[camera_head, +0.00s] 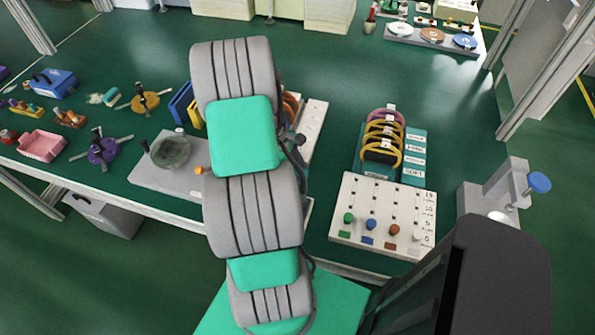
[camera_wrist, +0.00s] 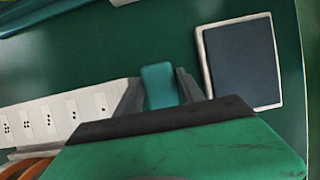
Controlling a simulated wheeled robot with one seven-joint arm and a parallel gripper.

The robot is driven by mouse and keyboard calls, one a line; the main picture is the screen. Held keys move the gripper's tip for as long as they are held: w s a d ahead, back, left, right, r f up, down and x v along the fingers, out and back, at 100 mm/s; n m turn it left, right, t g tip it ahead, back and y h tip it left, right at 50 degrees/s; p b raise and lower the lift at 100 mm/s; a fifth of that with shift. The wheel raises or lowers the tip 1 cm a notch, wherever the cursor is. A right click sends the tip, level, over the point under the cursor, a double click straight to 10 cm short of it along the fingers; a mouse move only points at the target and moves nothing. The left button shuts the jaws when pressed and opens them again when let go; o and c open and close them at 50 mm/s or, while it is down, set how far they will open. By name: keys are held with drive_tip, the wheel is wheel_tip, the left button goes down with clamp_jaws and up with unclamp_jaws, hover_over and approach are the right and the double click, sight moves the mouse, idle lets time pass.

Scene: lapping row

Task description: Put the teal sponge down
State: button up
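The teal sponge (camera_wrist: 159,80) is in the wrist view, a small rounded block between the two dark fingers of my gripper (camera_wrist: 160,92). The fingers lie against its left and right sides, so the gripper looks shut on it. Beyond it is the dark green tabletop (camera_wrist: 150,40); how far the sponge is above it, or whether it touches, I cannot tell. In the head view my own arm hides the gripper and the sponge.
A dark pad with a pale border (camera_wrist: 242,62) lies right of the sponge. A white board with black dots (camera_wrist: 60,118) is at left. In the head view, a pegged white board (camera_head: 385,215), yellow and purple rings (camera_head: 383,140) and a grey plate with a bowl (camera_head: 150,175) flank my arm.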

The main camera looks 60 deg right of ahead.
drive_tip(key=shift+r, duration=0.15)
drive_tip(key=shift+w+d+r, duration=0.1)
drive_tip(key=shift+w+r, duration=0.05)
drive_tip(key=shift+r, duration=0.15)
drive_tip(key=d+v, duration=0.1)
drive_tip(key=v, duration=1)
drive_tip(key=w+a+r+t+h, duration=0.2)
drive_tip(key=w+a+r+t, duration=0.35)
drive_tip(key=w+a, duration=0.75)
drive_tip(key=s+a+r+t+y, duration=0.1)
drive_tip(key=a+r, duration=0.1)
drive_tip(key=a, duration=1)
drive_tip(key=s+a+r+m+t+y, duration=0.1)
drive_tip(key=a+r, duration=0.2)
drive_tip(key=a, duration=1)
drive_tip(key=shift+a+r+m+y, duration=0.2)
drive_tip(key=shift+a+m+y, duration=0.05)
drive_tip(key=shift+m+y, duration=0.05)
drive_tip(key=shift+t, duration=0.25)
